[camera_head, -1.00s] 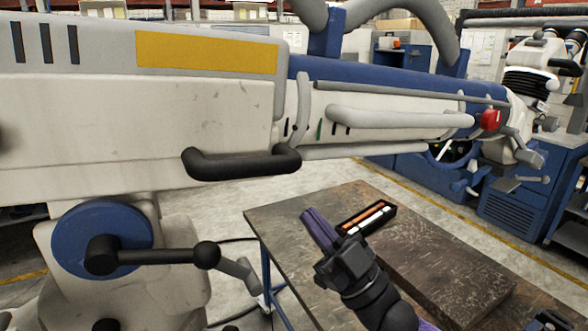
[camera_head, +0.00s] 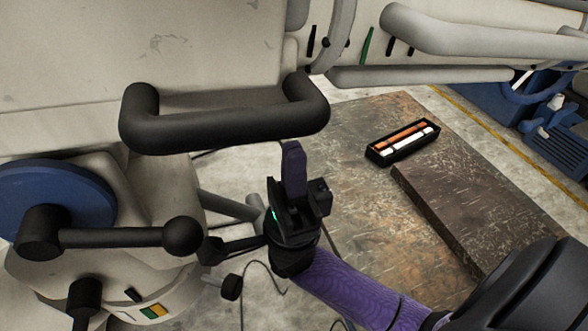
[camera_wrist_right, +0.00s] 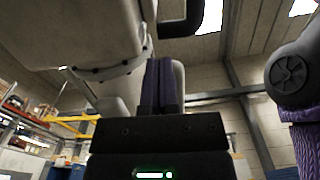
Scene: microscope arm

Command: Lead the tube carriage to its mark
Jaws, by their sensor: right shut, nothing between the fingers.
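The large off-white carriage body (camera_head: 250,45) fills the upper left of the head view. Its black U-shaped handle (camera_head: 225,130) runs along its lower edge. Slim black and green marks (camera_head: 366,45) show on the white part to the right; I cannot tell which one is the carriage's mark. My right gripper (camera_head: 293,146) has its purple fingers together and empty, pointing up just below the handle's right end. In the wrist view, the fingers (camera_wrist_right: 165,62) stand apart from the black handle (camera_wrist_right: 192,18) at upper right. My left gripper is out of view.
A blue disc with a black crank (camera_head: 120,238) stands at the lower left. A worn table (camera_head: 365,215) at right holds a dark slab (camera_head: 465,205) and a black tray (camera_head: 402,152) with orange and white sticks. Grey tubes (camera_head: 470,30) cross the upper right.

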